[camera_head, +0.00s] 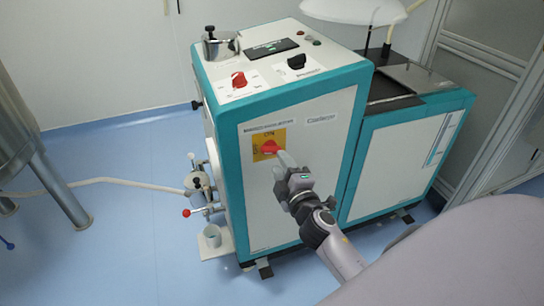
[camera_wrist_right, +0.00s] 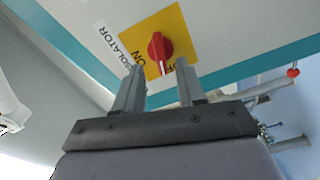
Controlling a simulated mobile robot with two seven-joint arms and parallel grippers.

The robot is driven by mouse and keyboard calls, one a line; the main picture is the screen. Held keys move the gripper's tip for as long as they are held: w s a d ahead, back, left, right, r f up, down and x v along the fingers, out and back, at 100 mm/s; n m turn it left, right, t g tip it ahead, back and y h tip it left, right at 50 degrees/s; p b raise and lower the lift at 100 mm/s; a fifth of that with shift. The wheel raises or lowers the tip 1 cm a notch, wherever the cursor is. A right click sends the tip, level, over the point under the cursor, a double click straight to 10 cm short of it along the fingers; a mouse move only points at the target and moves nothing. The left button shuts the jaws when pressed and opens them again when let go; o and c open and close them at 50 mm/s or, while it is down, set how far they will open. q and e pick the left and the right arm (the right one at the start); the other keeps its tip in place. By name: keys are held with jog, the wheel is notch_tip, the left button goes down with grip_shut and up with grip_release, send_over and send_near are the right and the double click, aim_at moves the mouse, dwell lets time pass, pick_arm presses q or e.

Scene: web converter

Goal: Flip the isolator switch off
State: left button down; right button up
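The isolator switch is a red rotary knob (camera_head: 269,147) on a yellow plate (camera_head: 258,154) on the white front panel of the teal-edged machine. In the right wrist view the red knob (camera_wrist_right: 159,47) sits on the yellow plate (camera_wrist_right: 181,40), which has ON and OFF lettering. My right gripper (camera_head: 281,160) is just in front of the knob, at its lower right in the head view. In the right wrist view its two fingers (camera_wrist_right: 156,68) are spread apart, with the knob beyond the gap between their tips. Contact cannot be made out. My left gripper is out of view.
The machine top carries another red knob (camera_head: 238,79), a black knob (camera_head: 297,62) and a metal pot (camera_head: 220,45). Valves with a red-tipped lever (camera_head: 192,212) stick out at its left side, above a cup (camera_head: 212,236). A hose (camera_head: 110,181) crosses open blue floor.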

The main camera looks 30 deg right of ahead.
aim_at(272, 150)
jog(key=shift+x, duration=2.4)
grip_shut()
